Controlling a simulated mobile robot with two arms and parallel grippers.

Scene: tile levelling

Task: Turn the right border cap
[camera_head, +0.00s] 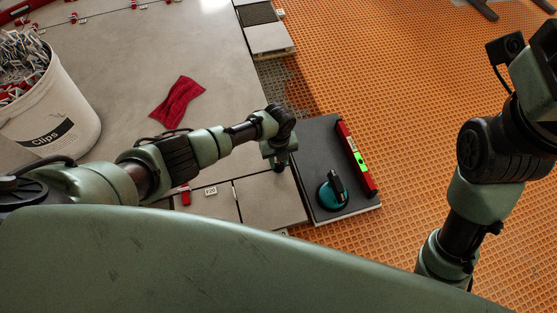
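My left gripper (279,165) points down over the right edge of the laid grey tiles, beside the dark tile stack. Its fingers are small and dark here, and I cannot tell whether they are open or shut. No cap shows clearly under it; the gripper may hide the right border cap. A red cap (186,196) stands on a tile joint further left, next to a small label (210,191). My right arm rises at the right, and its gripper is not visible in the frame.
A dark tile (318,140) carries a teal suction cup (333,192) and a red level (357,160). A white clips bucket (62,105) stands at the left. A red cloth (178,100) lies on the tiles. Orange matting (400,90) covers the open floor at right.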

